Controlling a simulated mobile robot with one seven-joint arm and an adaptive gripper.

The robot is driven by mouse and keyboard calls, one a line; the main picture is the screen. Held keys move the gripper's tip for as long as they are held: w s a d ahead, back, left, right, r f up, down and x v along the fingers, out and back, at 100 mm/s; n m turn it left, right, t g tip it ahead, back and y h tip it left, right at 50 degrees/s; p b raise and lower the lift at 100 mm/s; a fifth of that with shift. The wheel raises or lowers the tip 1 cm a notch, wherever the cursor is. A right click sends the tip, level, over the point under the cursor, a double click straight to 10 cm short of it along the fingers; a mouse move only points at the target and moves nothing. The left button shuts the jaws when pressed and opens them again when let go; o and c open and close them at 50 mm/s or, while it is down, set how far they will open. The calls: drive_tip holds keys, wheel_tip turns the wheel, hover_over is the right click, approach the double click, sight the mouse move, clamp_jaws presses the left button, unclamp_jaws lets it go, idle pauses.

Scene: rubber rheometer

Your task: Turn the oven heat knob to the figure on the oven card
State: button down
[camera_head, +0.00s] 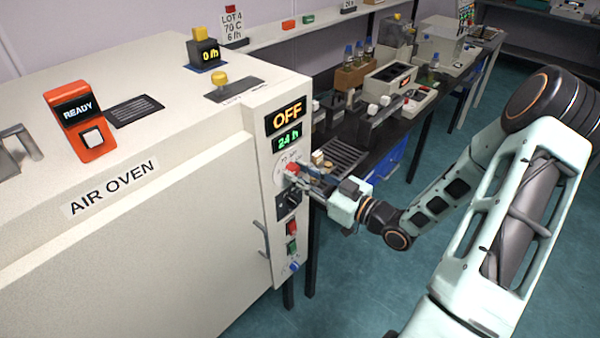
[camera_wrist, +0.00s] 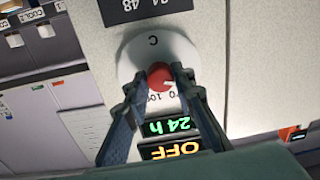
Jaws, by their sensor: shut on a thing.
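The white air oven (camera_head: 150,250) fills the left of the head view. Its control panel carries a round dial with a red knob (camera_head: 292,168), marked C and with some figures near 100 in the wrist view (camera_wrist: 158,75). My gripper (camera_wrist: 160,82) is shut on the red knob, one finger on each side; it also shows at the panel in the head view (camera_head: 303,178). A white line on the knob is partly visible. The amber display (camera_head: 287,116) reads OFF and the green display (camera_head: 287,138) reads 24 h. The card (camera_head: 232,25) reads LOT 4, 70 C, 6 /h.
An orange READY box (camera_head: 78,120) stands on the oven. A crowded bench (camera_head: 370,140) lies behind my arm.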

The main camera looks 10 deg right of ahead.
drive_tip(key=m+p, duration=0.1)
drive_tip(key=m, duration=0.4)
drive_tip(key=shift+m+p, duration=0.55)
drive_tip(key=shift+m, duration=1.45)
drive_tip(key=c, duration=1.6)
unclamp_jaws()
drive_tip(key=shift+s, duration=0.1)
drive_tip(key=v, duration=1.1)
drive_tip(key=shift+s+d+f, duration=0.25)
drive_tip(key=shift+s, duration=0.1)
